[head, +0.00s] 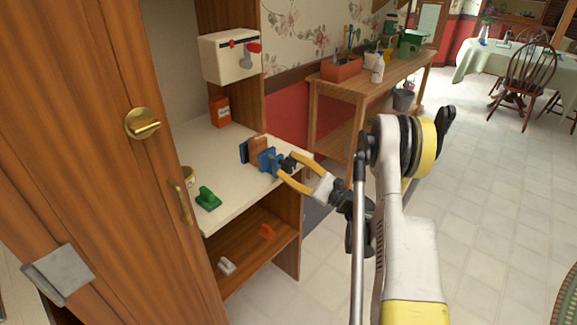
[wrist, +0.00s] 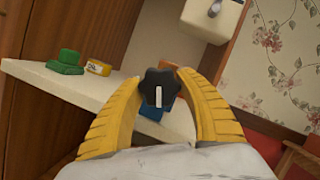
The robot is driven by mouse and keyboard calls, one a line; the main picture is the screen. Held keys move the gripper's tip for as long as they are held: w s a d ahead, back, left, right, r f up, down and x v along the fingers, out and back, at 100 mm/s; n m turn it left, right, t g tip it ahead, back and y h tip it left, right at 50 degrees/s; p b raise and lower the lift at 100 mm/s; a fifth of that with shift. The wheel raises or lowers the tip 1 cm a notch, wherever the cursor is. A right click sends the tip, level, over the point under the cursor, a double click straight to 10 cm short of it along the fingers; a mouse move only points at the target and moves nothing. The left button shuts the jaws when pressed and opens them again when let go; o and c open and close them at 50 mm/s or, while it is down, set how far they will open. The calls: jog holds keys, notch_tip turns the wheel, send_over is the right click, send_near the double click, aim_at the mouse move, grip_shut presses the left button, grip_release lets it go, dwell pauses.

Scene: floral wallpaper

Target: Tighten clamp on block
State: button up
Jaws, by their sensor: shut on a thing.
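A blue clamp (head: 268,161) stands on the cream countertop (head: 222,162) near its right edge. A brown wooden block (head: 257,148) sits between its blue parts. The clamp's black knob (wrist: 159,88) points toward me and has a white mark on its face. My gripper (head: 287,165) has its yellow fingers on either side of the knob and is shut on it. In the wrist view the knob hides most of the clamp (wrist: 151,114), and only a sliver of the block (wrist: 182,113) shows. I cannot tell how tightly the clamp presses the block.
A green object (head: 207,199), a yellow tin (head: 188,177) and an orange box (head: 220,111) stand on the counter. A white wall box (head: 232,55) hangs above. Small items lie on the shelf below. A wooden bench (head: 375,80) stands behind; the tiled floor at right is clear.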

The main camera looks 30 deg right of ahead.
aim_at(289, 158)
jog(key=o, duration=1.2)
jog(key=shift+c, duration=0.2)
notch_tip(289, 158, up, 10)
jog(key=shift+r, duration=0.1)
